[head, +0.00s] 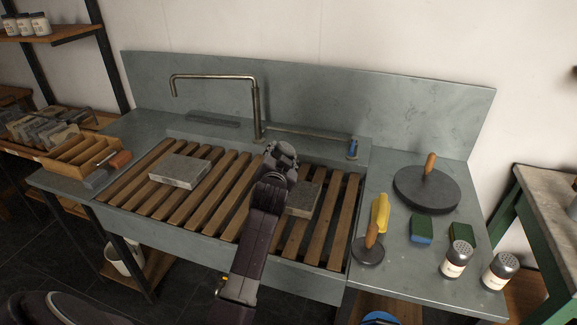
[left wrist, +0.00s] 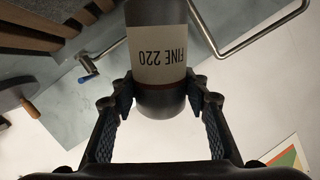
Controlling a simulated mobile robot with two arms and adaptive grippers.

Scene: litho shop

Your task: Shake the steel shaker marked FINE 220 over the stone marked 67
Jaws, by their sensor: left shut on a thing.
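My left gripper (head: 280,168) is over the slatted sink in the head view. In the left wrist view its fingers (left wrist: 162,92) are shut on a shaker (left wrist: 160,18) with a pale label reading FINE 220. The label's text is upside down in that picture; I cannot tell the shaker's tilt for sure. A grey stone slab (head: 304,200) lies on the slats beside and below the gripper, partly hidden by my arm. Another grey slab (head: 180,171) lies on the slats at the left. No number can be read on either stone. My right gripper is not in view.
A steel tap (head: 257,110) rises behind the slats (head: 222,200). The right counter holds a black disc (head: 427,190), a yellow-handled tool (head: 380,212), sponges (head: 421,230) and two other shakers (head: 456,258) (head: 500,271). A wooden rack (head: 85,150) stands at the left.

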